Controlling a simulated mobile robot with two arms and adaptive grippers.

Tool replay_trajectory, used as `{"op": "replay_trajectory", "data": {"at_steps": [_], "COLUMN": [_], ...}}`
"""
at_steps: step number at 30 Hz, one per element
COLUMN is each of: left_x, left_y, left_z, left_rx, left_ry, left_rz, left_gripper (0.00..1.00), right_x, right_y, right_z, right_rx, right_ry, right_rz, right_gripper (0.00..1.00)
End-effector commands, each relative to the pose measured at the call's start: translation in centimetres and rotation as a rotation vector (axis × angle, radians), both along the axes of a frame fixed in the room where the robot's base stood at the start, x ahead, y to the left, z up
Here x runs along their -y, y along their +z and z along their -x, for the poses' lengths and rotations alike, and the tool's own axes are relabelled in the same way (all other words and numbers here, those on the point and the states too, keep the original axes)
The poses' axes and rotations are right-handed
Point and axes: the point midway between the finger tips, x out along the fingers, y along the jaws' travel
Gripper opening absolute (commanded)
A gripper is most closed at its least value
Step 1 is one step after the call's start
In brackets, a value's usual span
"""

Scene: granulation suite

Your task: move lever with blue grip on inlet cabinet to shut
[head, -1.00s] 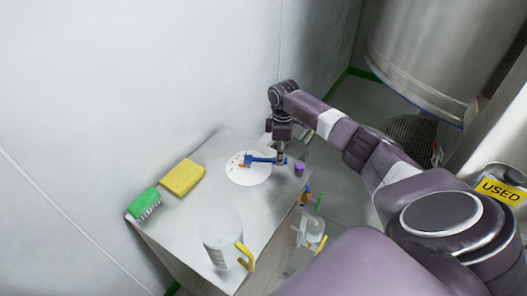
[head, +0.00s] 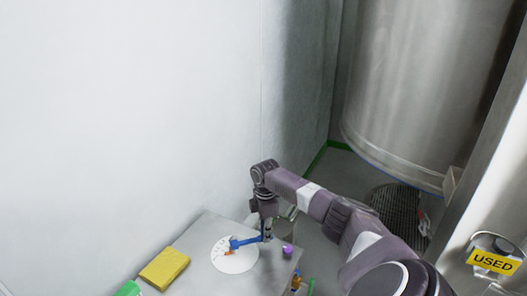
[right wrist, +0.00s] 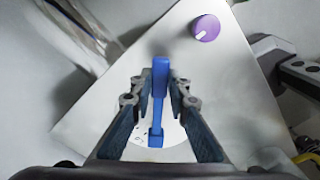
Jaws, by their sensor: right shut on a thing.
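The inlet cabinet (head: 200,243) is a pale metal box with a white round dial plate (head: 236,262) on its top. The lever with the blue grip (head: 246,241) lies across this plate, its grip end pointing right in the head view. My right gripper (head: 267,236) comes down over the grip end. In the right wrist view the blue grip (right wrist: 160,75) stands between the two fingers of my right gripper (right wrist: 161,84), which is shut on it. Marks on the dial are partly hidden by the lever. My left gripper is not in view.
A purple knob (head: 288,250) sits close to the right gripper on the cabinet top. A yellow sponge (head: 164,268) and a green brush (head: 128,289) lie at left. A wall stands behind the cabinet. A large steel vessel (head: 415,80) and a "USED" tag (head: 495,262) are at right.

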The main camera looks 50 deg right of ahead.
Motion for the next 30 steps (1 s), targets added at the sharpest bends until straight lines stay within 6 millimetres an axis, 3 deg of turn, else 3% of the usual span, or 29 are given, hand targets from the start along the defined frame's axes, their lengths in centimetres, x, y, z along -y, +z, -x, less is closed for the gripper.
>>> {"op": "replay_trajectory", "data": {"at_steps": [3, 4, 8, 20, 30], "left_x": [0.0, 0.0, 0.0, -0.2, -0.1], "left_y": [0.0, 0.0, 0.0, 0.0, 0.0], "left_z": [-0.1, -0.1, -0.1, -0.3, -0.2], "left_rx": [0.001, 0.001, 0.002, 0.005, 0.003], "left_ry": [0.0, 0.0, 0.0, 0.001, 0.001], "left_rz": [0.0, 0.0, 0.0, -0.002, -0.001], "left_gripper": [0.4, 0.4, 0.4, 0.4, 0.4], "right_x": [0.1, 0.1, 0.1, 0.1, 0.1], "right_y": [0.2, 0.2, 0.2, 1.0, 7.8], "right_z": [-0.3, -0.3, -0.3, -0.2, -0.3], "right_rx": [0.01, 0.01, 0.009, 0.006, 0.008], "right_ry": [0.005, 0.005, 0.003, 0.001, 0.004], "right_rz": [0.004, 0.004, 0.003, 0.002, 0.005], "right_gripper": [0.0, 0.19, 0.33, 0.33, 0.33]}}
